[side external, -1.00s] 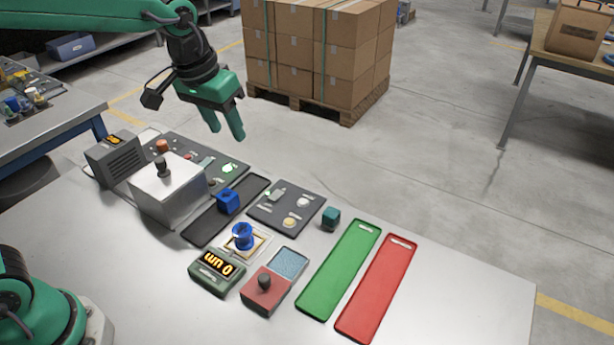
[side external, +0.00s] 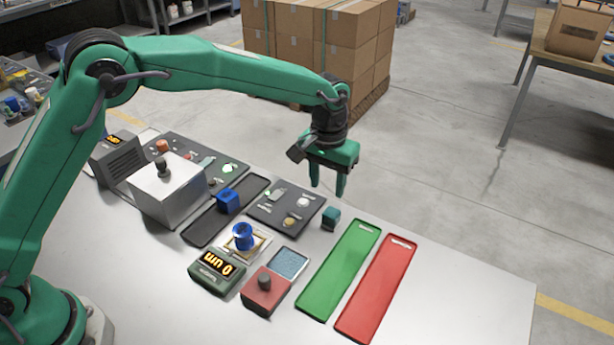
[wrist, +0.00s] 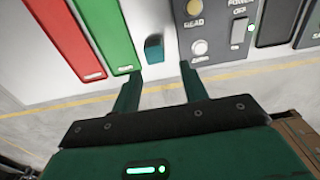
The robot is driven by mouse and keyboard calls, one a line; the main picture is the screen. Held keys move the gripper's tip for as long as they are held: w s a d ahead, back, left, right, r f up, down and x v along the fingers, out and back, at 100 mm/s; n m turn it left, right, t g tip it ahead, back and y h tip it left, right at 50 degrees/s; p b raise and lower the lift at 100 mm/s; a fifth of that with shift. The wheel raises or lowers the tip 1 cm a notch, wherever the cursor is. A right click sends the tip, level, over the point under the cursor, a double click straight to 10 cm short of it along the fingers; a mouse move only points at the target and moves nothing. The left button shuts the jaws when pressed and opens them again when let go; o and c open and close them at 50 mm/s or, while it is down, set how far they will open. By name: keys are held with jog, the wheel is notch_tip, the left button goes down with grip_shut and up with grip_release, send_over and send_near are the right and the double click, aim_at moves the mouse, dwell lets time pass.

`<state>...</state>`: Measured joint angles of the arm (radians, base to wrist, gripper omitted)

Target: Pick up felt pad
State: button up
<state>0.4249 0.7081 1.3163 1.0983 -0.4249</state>
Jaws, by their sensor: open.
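A small teal block (side external: 331,218), which looks like the felt pad, stands on the metal table between a dark panel and a green tray. It also shows in the wrist view (wrist: 154,48), just beyond and between my fingertips. My gripper (side external: 328,190) is open and empty above the block, fingers pointing down, with a gap between them and it. In the wrist view my gripper (wrist: 160,70) shows both fingers apart with nothing between them. Nothing hides the block.
A green tray (side external: 341,270) and a red tray (side external: 376,291) lie right of the block. The dark panel (side external: 270,220) with knobs lies left. A red box with a knob (side external: 265,291), a blue speckled pad (side external: 289,262) and a display box (side external: 216,271) stand nearer. The table's right front is clear.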

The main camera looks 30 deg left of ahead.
aim_at(332, 212)
jog(key=shift+w+d+f, duration=0.2)
jog(key=shift+d+f, duration=0.45)
jog(key=shift+f, duration=0.25)
jog(key=shift+f, duration=0.1)
jog(key=shift+f, duration=3.8)
jog(key=shift+c, duration=0.4)
jog(key=c, duration=0.7)
